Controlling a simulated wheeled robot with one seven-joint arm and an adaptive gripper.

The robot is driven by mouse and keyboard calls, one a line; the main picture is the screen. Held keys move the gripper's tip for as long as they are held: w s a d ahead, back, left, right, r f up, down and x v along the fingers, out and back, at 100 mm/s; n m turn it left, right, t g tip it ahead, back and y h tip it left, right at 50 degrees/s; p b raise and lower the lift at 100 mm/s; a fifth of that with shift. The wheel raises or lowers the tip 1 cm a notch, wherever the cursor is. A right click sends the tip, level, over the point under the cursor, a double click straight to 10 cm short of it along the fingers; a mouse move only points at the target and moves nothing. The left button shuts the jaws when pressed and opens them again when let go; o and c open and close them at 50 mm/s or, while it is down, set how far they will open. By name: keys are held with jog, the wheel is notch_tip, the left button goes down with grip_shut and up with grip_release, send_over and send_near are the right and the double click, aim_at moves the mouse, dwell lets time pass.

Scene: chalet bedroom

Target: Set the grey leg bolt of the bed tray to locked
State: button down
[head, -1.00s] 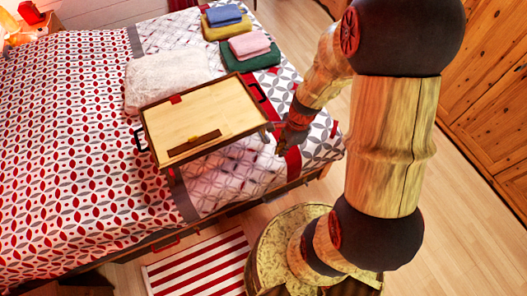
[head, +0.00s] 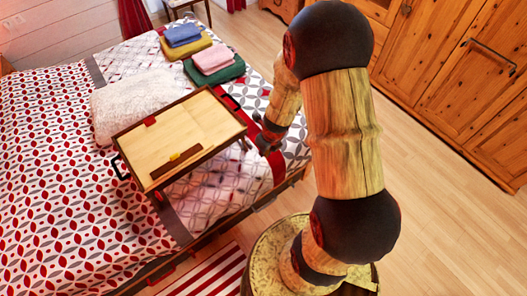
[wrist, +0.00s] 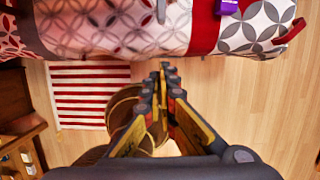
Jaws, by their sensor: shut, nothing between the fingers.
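The bed tray (head: 150,136) stands on its legs on the bed, with a pale wooden top and dark rim. The grey leg bolt cannot be made out; the legs under the right side are small and partly hidden. My gripper (head: 262,143) is just right of the tray's right corner, apart from it as far as I can tell. In the wrist view my gripper (wrist: 168,70) is shut and empty, with floor and the bed's edge beyond it.
Folded towels (head: 215,60) and a white pillow (head: 135,98) lie behind the tray on the bed (head: 60,170). A striped rug (head: 205,275) lies before the bed. In the wrist view a purple piece (wrist: 227,7) shows at the top edge. Floor is clear at right.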

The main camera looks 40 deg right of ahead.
aim_at(249, 144)
jog(key=w+f+b, duration=0.1)
jog(key=w+f, duration=0.4)
jog(key=shift+w+a+b, duration=0.15)
jog(key=shift+a+b, duration=0.05)
jog(key=shift+b, duration=0.1)
jog(key=w+p, duration=0.3)
jog(key=shift+a+r, duration=0.1)
jog(key=shift+r, duration=0.1)
jog(key=shift+w+a+f+p, duration=0.1)
jog(key=shift+w+f+p, duration=0.1)
jog(key=shift+w+p, duration=0.4)
jog(key=shift+w, duration=0.1)
